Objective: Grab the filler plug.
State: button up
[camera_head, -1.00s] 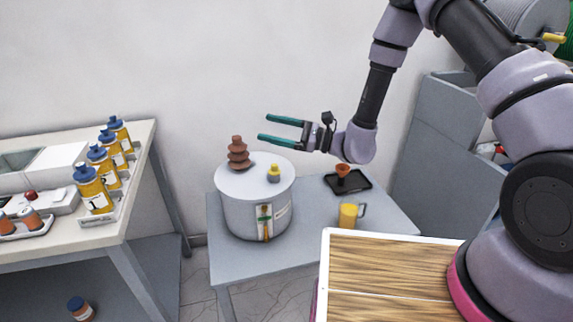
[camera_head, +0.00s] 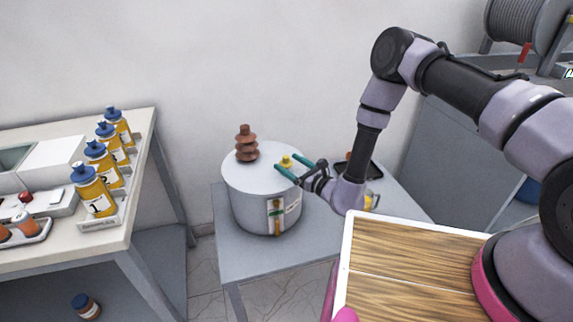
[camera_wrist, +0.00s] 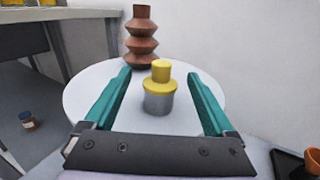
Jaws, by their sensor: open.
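The filler plug (camera_head: 286,161) is a small yellow knob on top of the grey cylindrical transformer tank (camera_head: 250,195). In the wrist view the plug (camera_wrist: 161,78) has a yellow cap and flange above a grey metal collar. My gripper (camera_head: 289,168) is open, with its two teal fingers reaching over the tank lid. In the wrist view the fingers of my gripper (camera_wrist: 160,85) lie on either side of the plug, with a gap at each side. In the head view the fingers partly hide the plug's base.
A brown ribbed bushing (camera_wrist: 142,38) stands on the lid just behind the plug. The tank is on a grey table (camera_head: 228,258). A dark tray (camera_head: 376,170) lies to the right, partly hidden by my arm. Yellow bottles (camera_head: 94,192) stand on the left bench.

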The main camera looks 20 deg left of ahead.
jog(key=x, duration=0.5)
jog(key=shift+w+a, duration=0.1)
jog(key=c, duration=1.4)
